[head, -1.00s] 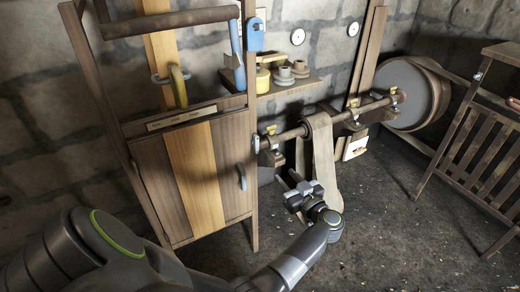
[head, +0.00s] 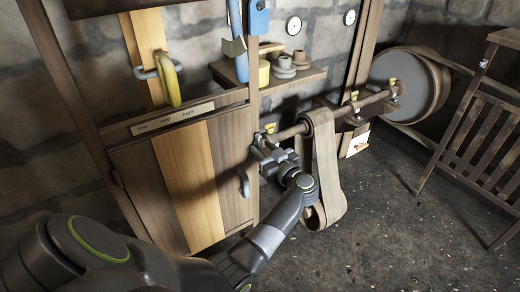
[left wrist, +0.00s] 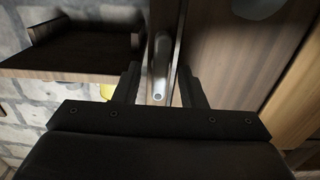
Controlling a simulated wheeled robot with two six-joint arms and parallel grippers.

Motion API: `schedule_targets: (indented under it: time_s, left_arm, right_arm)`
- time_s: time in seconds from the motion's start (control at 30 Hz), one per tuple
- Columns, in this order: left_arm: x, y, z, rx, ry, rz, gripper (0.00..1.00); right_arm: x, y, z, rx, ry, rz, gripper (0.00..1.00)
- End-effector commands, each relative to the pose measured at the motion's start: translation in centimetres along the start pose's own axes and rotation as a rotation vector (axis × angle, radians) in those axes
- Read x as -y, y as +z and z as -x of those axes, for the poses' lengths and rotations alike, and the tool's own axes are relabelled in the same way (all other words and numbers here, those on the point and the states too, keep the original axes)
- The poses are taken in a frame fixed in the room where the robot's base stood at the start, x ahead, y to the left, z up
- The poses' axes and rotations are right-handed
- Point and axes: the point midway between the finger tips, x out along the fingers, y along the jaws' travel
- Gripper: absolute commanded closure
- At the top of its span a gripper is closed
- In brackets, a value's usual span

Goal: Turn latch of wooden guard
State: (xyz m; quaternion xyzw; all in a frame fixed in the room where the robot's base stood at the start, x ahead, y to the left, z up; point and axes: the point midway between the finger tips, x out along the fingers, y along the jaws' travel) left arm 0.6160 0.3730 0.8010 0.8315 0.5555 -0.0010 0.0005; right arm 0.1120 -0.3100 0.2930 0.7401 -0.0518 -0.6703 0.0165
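The wooden guard (head: 185,185) stands at left in the head view, a tall frame with a front of dark and light boards. It also shows at right in the left wrist view (left wrist: 225,50). A grey metal latch (left wrist: 160,72) with a rounded end lies along its edge post. My left gripper (head: 263,149) is beside the guard's right post in the head view. In the left wrist view its fingers (left wrist: 158,88) are open, one on each side of the latch, with gaps visible. In the head view the gripper hides most of the latch. My right gripper is out of view.
A belt (head: 325,170) hangs from a wooden shaft (head: 350,112) just right of my left gripper. A shelf (head: 300,82) with pulleys is behind. A large drum (head: 400,85) and slatted wooden railing (head: 480,135) stand right. The floor (head: 390,230) between is clear.

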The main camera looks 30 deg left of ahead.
Motion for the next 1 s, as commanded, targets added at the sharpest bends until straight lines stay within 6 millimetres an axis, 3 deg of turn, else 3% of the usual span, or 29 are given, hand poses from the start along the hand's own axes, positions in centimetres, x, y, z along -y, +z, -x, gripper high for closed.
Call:
schedule_targets:
  time_s: [0.27,0.57,1.0]
  left_arm:
    - [0.00,-0.07,-0.08,0.000,0.000,0.000,0.63]
    - [0.00,-0.06,-0.07,-0.001,0.000,0.000,0.99]
    - [0.03,-0.16,-0.06,0.000,0.000,0.066,1.00]
  right_arm:
    - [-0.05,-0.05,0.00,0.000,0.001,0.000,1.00]
    - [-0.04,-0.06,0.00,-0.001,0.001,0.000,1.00]
    - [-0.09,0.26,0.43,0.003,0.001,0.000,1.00]
